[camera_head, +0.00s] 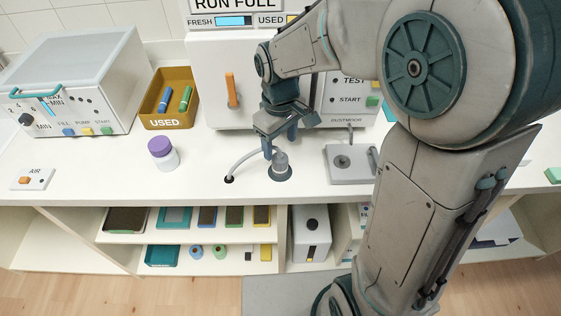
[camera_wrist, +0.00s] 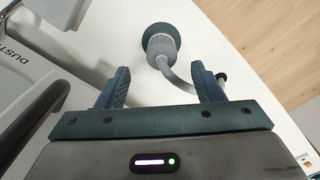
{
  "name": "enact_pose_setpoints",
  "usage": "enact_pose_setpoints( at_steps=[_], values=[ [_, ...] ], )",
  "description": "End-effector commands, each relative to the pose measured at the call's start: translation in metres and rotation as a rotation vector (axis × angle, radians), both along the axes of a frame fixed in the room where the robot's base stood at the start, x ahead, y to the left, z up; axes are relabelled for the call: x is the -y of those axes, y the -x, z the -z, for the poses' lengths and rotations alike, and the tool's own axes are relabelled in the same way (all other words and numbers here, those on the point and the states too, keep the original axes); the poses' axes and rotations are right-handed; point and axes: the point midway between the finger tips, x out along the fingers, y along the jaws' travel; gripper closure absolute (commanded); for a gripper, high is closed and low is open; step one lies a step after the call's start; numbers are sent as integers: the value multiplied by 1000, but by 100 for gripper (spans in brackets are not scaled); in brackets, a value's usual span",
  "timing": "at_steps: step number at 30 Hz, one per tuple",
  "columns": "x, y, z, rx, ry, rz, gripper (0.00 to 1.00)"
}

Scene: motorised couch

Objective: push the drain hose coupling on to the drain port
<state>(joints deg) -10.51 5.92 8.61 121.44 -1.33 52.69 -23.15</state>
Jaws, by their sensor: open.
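The drain hose coupling (camera_head: 281,158) is a grey, ribbed cylinder standing on the counter below my gripper (camera_head: 280,144). In the wrist view the coupling (camera_wrist: 160,44) stands over a dark teal ring, the drain port (camera_wrist: 148,31); the port's ring also shows in the head view (camera_head: 279,175). I cannot tell how far down the coupling sits. A grey hose (camera_wrist: 178,80) bends from the coupling to a hole in the counter. My gripper also shows in the wrist view (camera_wrist: 160,66); its fingers are open and empty, with the coupling just beyond the gap between them.
A grey plate with a round fitting (camera_head: 342,160) lies right of the port. A purple-capped jar (camera_head: 163,153) stands left. A mustard bin (camera_head: 170,97) marked USED and a white machine (camera_head: 210,75) stand behind. The counter's front edge is close.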

Motion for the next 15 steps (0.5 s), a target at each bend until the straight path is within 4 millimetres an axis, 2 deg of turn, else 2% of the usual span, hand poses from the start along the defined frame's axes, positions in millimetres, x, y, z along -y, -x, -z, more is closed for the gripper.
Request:
enact_pose_setpoints(
  at_steps=[7,15],
  values=[
    [0,2,19,-3,1,-1,39],
    [-1,3,56,-2,1,0,39]
  ],
)
